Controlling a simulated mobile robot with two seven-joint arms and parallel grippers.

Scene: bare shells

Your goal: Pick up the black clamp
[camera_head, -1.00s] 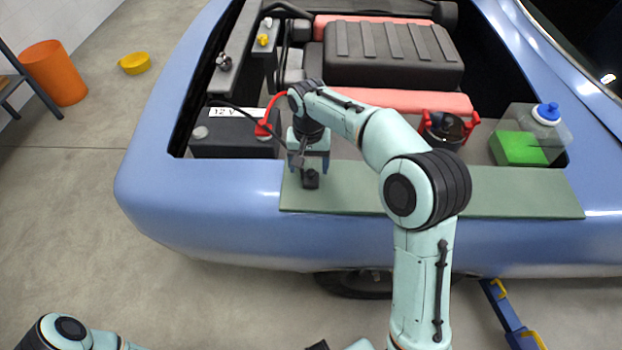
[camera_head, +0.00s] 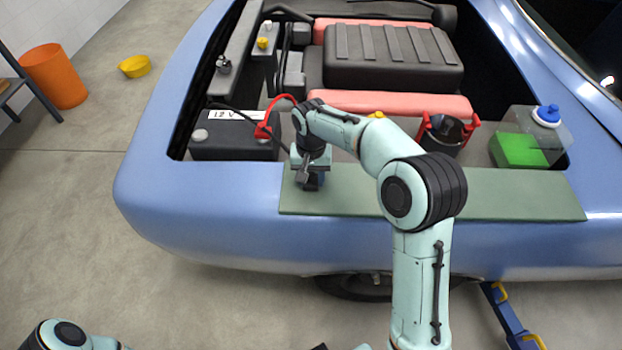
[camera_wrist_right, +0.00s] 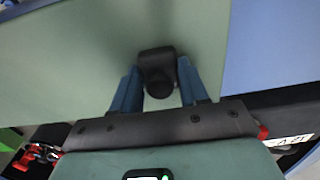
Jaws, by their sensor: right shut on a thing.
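The black clamp (camera_wrist_right: 157,68) lies on the green mat (camera_head: 420,190) along the car's edge. In the head view the clamp (camera_head: 311,183) is mostly hidden by my right gripper (camera_head: 310,180), which points down at the mat's left end. In the right wrist view the blue fingers of my right gripper (camera_wrist_right: 158,90) stand on both sides of the clamp and are shut on it. The clamp looks to be at the mat's surface; I cannot tell a gap beneath it. My left gripper is not in view; only part of my left arm shows at the lower left.
A 12 V battery (camera_head: 235,145) with a red cable clamp (camera_head: 264,131) stands just left behind the gripper. The engine cover (camera_head: 392,60), a red-handled dark part (camera_head: 446,134) and a fluid tank (camera_head: 520,149) lie beyond the mat. The mat's right half is clear.

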